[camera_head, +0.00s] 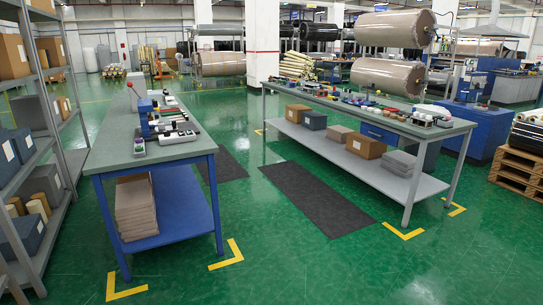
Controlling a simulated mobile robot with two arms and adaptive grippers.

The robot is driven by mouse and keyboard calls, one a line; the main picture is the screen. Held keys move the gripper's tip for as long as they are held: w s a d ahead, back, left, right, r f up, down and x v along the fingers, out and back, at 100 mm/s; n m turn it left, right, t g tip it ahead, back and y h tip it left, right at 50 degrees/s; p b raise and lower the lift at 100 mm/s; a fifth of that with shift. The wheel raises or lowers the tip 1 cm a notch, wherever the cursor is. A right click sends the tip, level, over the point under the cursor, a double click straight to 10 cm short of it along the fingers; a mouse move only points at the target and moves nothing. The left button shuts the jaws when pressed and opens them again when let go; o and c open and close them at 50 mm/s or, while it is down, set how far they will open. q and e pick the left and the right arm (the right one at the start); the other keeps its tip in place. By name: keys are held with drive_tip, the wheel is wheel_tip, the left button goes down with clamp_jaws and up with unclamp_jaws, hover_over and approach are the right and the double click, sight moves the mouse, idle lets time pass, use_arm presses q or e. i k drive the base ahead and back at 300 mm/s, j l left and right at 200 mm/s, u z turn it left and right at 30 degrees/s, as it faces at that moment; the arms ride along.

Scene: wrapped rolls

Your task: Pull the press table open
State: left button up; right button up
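Neither of my grippers is in view. I cannot tell for certain which thing is the press table. A workbench (110,152) with a grey-green top and blue frame stands at the left. A small blue upright device (144,118) with a red-topped lever stands on it, among several small instruments. A blue machine (470,86) with a red part on top stands at the back right, behind a second, longer bench (450,128). The lower part of that machine is partly hidden by this bench. Details of its table are too small to make out.
Shelving (62,190) with boxes lines the left edge. Flat cardboard (136,212) lies on the left bench's lower shelf. A dark mat (315,198) lies on the green floor between the benches. Large wrapped rolls (392,30) and a wooden pallet (518,172) stand right. The front floor is clear.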

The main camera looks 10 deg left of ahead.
sight(161, 128)
drive_tip(key=i+u, duration=0.25)
drive_tip(key=i, duration=1.9)
drive_tip(key=i+z, duration=0.3)
drive_tip(key=i, duration=1.95)
drive_tip(key=i+u, duration=0.6)
drive_tip(key=u, duration=0.2)
drive_tip(key=i+u, duration=0.35)
drive_tip(key=i+l+u, duration=0.25)
drive_tip(key=u, duration=0.15)
drive_tip(key=i+u, duration=0.2)
drive_tip(key=u, duration=0.2)
drive_tip(key=i+l+u, duration=0.1)
drive_tip(key=u, duration=0.3)
drive_tip(key=i+l+u, duration=0.2)
drive_tip(key=u, duration=0.15)
drive_tip(key=i, duration=0.1)
